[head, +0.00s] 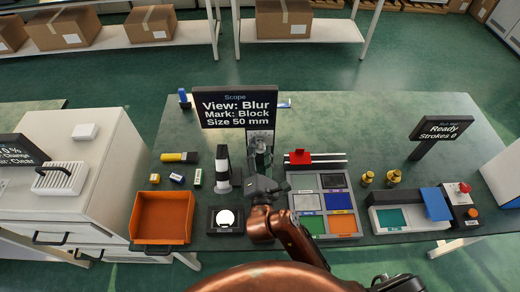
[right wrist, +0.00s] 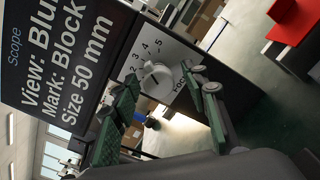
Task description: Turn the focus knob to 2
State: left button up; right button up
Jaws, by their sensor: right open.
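The focus knob (right wrist: 158,79) is a pale round knob on a light dial plate of the scope, with printed numbers around it; 2 to 5 can be made out. Which number it points at is too small to tell. The scope's sign (head: 235,107) reads "View: Blur, Mark: Block, Size 50 mm"; it fills the left of the right wrist view (right wrist: 60,70). My right gripper (head: 261,153) is open in front of the dial. In the right wrist view its green-padded fingers (right wrist: 163,82) stand on either side of the knob; contact cannot be told. My left gripper is out of view.
An orange bin (head: 162,216), a black-and-white upright cylinder (head: 222,168) and a compartment tray (head: 307,208) stand near my right arm. The green tabletop (head: 370,130) is clear at the back right.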

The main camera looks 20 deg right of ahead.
grip_shut()
jog(key=shift+r+n+p, duration=0.15)
jog(key=shift+n+p, duration=0.25)
jog(key=shift+p, duration=0.3)
jog(key=n+p, duration=0.8)
jog(key=p, duration=0.5)
jog(key=shift+n, duration=0.4)
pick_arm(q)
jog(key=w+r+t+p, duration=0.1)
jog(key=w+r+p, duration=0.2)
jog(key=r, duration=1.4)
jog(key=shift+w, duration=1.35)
pick_arm(e)
jog(key=shift+d+f+n, duration=0.1)
jog(key=shift+f+n, duration=0.15)
jog(key=shift+n, duration=0.95)
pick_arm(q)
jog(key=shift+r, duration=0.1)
pick_arm(e)
grip_release()
